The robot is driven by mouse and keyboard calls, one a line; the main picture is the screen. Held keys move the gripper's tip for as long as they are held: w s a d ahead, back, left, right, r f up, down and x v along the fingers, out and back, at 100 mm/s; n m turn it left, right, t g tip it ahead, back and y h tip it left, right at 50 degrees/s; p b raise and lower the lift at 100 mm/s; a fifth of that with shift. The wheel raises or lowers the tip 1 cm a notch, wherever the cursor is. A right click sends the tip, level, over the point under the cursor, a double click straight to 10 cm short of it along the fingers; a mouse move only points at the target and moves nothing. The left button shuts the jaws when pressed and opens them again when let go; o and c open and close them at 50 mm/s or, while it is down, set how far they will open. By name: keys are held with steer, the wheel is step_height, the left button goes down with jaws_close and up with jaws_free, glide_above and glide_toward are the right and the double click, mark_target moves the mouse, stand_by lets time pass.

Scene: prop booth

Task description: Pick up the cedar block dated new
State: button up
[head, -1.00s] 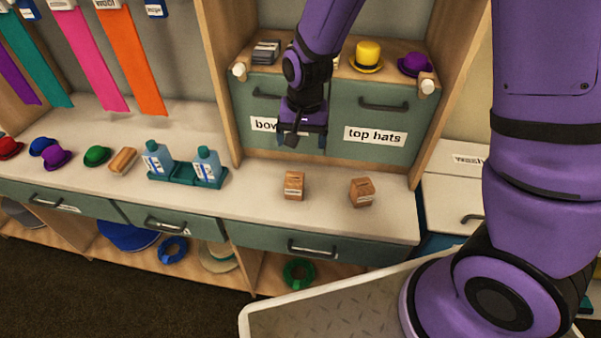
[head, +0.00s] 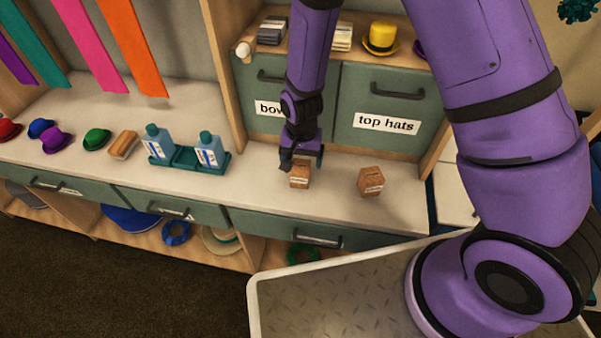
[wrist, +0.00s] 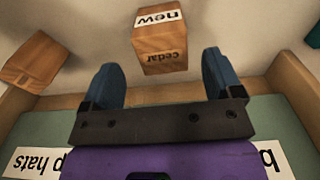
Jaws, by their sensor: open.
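Green drawers, one labelled "top hats" (head: 387,123), stand right behind the blocks. The counter between tray and block is clear.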

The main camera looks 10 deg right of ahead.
mark_target(300, 165)
steer(key=shift+a+f, duration=0.1)
steer(key=shift+f, duration=2.5)
steer(key=c, duration=1)
steer(key=shift+c, duration=0.2)
steer(key=shift+r, duration=0.1)
